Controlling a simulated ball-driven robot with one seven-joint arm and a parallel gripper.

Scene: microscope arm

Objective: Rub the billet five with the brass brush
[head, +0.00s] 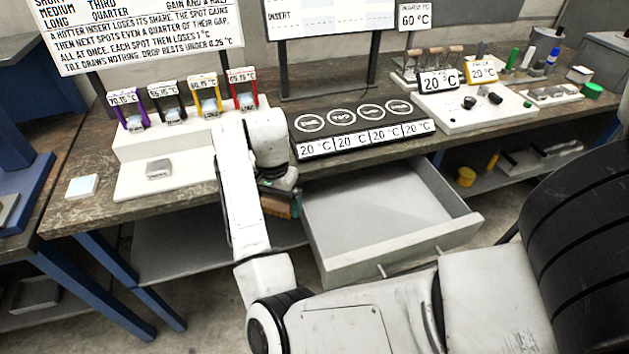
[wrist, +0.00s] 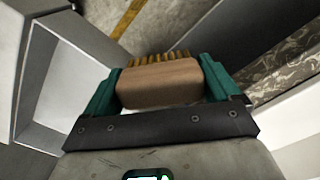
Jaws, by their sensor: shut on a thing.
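My gripper (head: 282,198) hangs in front of the workbench's front edge, left of the open drawer. Its teal fingers are shut on the brass brush, a brown wooden block (wrist: 160,84) with brass bristles (wrist: 163,57) pointing away from the palm in the wrist view. In the head view the brush (head: 276,208) is partly hidden by my arm. One grey billet (head: 159,168) lies on the low white step at the left, apart from the brush; I cannot read a number on it. Several other grey blocks (head: 550,95) sit on a light board at the far right.
The open, empty drawer (head: 375,210) juts out right of my gripper. A black plate with ringed spots (head: 360,127) lies behind it. Several coloured holders with temperature labels (head: 185,105) stand on the white block (head: 140,146). A pale tile (head: 82,186) lies at the left.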

